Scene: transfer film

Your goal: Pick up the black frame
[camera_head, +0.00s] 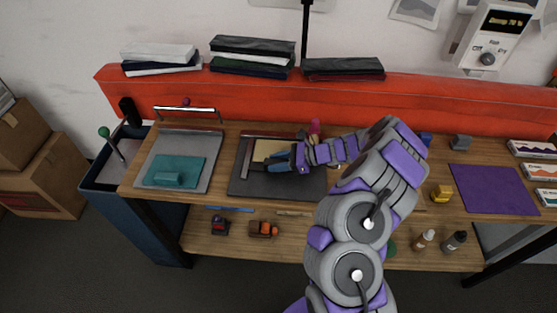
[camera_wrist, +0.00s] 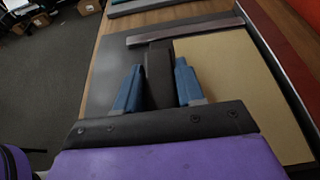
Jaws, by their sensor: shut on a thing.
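The black frame (camera_head: 285,186) lies on the wooden workbench left of centre in the head view, with a tan sheet (camera_head: 270,148) inside it. In the wrist view the tan sheet (camera_wrist: 235,75) lies right of my fingers and a dark grey surface (camera_wrist: 104,75) lies left. A grey bar (camera_head: 246,157) crosses the left part of the frame. My gripper (camera_head: 272,163) reaches in from the right. In the wrist view its blue fingers (camera_wrist: 158,88) are shut on a black upright part (camera_wrist: 159,70). Whether this part belongs to the frame is unclear; my fingers hide its lower end.
A purple mat (camera_head: 492,188) lies at right. A red beam (camera_head: 430,97) borders the back. A shelf below holds small toy vehicles (camera_head: 263,229) and bottles (camera_head: 455,241).

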